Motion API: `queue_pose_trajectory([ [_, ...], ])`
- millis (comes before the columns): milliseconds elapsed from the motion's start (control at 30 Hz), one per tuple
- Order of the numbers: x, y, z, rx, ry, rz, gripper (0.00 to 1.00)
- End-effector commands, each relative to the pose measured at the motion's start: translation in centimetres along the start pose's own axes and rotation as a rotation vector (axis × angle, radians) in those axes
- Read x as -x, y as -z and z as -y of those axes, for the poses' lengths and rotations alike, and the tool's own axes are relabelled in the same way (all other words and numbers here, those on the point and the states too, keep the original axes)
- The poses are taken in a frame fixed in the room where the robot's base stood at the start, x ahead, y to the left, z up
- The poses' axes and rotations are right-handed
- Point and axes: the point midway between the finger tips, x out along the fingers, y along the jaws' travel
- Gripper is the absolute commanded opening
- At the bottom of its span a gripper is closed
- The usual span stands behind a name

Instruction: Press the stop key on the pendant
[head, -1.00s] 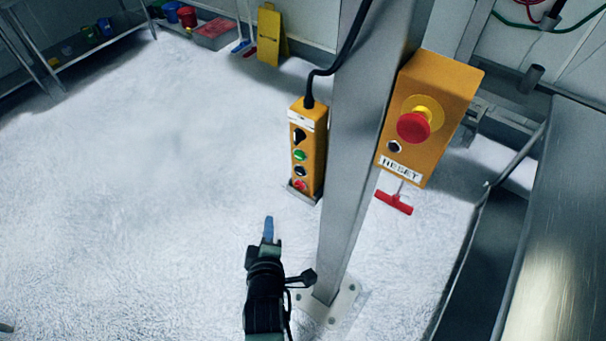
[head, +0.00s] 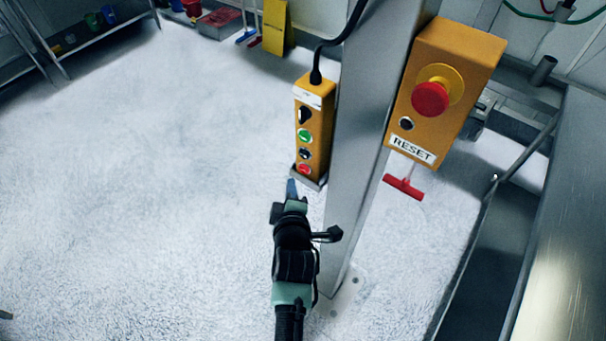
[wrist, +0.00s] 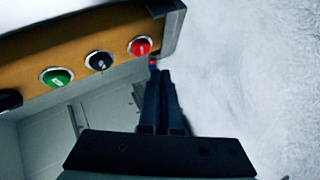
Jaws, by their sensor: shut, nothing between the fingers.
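The yellow pendant (head: 316,112) hangs on a cable against the left side of the grey post, its lower end in a metal holder. Down its face are a black switch, a green key (head: 304,136), a black key (head: 304,154) and, lowest, a red key (head: 304,169). The wrist view shows the red key (wrist: 139,47) nearest the holder, beside the black key (wrist: 99,62) and green key (wrist: 57,78). My gripper (head: 291,186) is shut and empty, its blue fingertips just below the red key. In the wrist view the tips (wrist: 154,64) look very near it; contact cannot be told.
The grey post (head: 366,140) stands right beside the pendant. It carries a yellow box (head: 455,75) with a large red mushroom button (head: 430,99) and a RESET label. A metal table (head: 565,230) is at the right.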

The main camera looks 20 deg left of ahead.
Motion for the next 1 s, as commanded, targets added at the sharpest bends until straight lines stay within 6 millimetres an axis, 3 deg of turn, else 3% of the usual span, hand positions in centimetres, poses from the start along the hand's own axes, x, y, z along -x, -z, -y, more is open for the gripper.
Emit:
queue_pose_trajectory([
  [233,-1.16,-0.89,-0.73,-0.001,0.000,0.001,0.00],
  [1000,-1.17,-0.90,-0.86,-0.001,0.001,0.000,0.00],
])
